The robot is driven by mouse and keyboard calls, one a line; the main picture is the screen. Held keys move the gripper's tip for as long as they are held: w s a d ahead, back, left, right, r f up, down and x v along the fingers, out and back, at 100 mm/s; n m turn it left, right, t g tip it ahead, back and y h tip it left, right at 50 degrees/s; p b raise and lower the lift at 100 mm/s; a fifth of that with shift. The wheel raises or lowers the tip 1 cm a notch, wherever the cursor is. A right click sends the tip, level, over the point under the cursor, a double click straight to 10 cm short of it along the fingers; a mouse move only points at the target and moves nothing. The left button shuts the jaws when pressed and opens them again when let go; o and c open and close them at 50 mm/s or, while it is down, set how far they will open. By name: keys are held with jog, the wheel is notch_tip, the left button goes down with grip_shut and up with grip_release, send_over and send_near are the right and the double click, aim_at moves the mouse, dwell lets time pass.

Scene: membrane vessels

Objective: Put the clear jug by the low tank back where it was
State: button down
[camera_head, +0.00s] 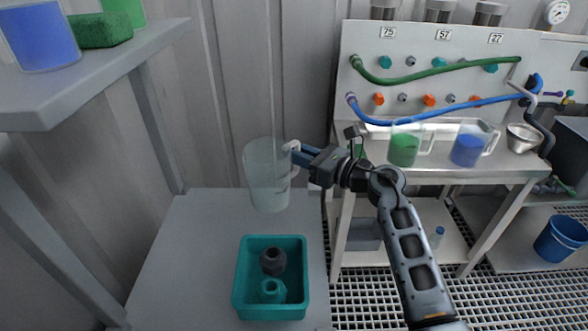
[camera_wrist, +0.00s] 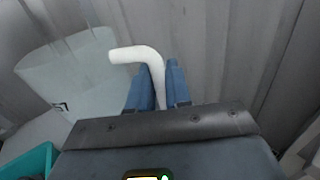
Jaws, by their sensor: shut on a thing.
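The clear jug (camera_head: 267,178) is empty and stands upright, or nearly so, over the back of the grey table at the left. I cannot tell whether its base touches the table. My gripper (camera_head: 297,152) comes from the right and is shut on the jug's white handle. In the wrist view the blue fingers of my gripper (camera_wrist: 158,88) close around the handle, and the jug (camera_wrist: 75,75) leans across the left side of the picture. No low tank can be made out for certain.
A teal tray (camera_head: 240,290) with dark and teal fittings sits in front of the jug on the grey table (camera_head: 185,255). A shelf (camera_head: 120,62) overhangs at upper left. On the right bench (camera_head: 440,172) stand a green-filled jug (camera_head: 403,150), a blue-filled jug (camera_head: 466,150) and a metal bowl (camera_head: 522,138).

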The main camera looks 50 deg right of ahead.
aim_at(298, 170)
jog(key=shift+w+a+f, duration=0.25)
jog(key=shift+a+f, duration=0.05)
jog(key=shift+f, duration=1.95)
jog(key=shift+f+b, duration=0.15)
jog(key=shift+b, duration=0.25)
jog(key=c, duration=1.1)
grip_release()
jog(key=shift+o, duration=0.2)
jog(key=shift+r, duration=0.25)
jog(key=s, duration=1.2)
jog(key=shift+d+b, duration=0.45)
